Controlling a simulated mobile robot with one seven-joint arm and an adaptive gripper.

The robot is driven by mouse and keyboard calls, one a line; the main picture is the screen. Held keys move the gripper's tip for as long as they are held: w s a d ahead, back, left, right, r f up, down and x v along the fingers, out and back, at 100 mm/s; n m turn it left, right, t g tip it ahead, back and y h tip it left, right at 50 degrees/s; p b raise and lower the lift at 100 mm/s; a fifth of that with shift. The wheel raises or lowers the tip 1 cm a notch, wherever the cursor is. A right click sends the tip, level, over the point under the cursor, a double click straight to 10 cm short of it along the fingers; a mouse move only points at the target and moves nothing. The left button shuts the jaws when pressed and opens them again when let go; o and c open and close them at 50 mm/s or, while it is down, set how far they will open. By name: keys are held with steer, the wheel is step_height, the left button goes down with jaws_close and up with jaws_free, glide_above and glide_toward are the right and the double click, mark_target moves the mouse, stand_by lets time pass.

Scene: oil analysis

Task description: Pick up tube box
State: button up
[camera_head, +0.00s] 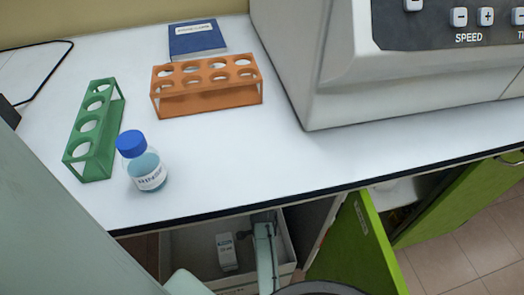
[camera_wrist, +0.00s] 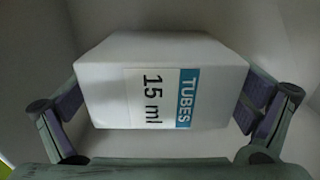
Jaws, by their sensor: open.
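The tube box (camera_wrist: 110,85) is white, with a label reading "TUBES 15 ml" and a blue band. In the wrist view it fills the space between the two fingers of my gripper (camera_wrist: 160,100). The fingers are open, one on each side of the box, close to its sides. I cannot tell whether either finger touches it. In the head view the box (camera_head: 227,252) sits low inside the open cabinet under the bench, with my gripper (camera_head: 246,235) beside it, partly hidden.
A green door (camera_head: 352,250) hangs open to the right. On the white bench (camera_head: 230,145) stand a green rack (camera_head: 96,128), an orange rack (camera_head: 205,97), a blue-capped bottle (camera_head: 145,170), a blue book (camera_head: 197,40) and a large machine (camera_head: 330,60).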

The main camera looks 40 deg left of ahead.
steer(key=shift+c, duration=0.4)
steer(key=c, duration=1)
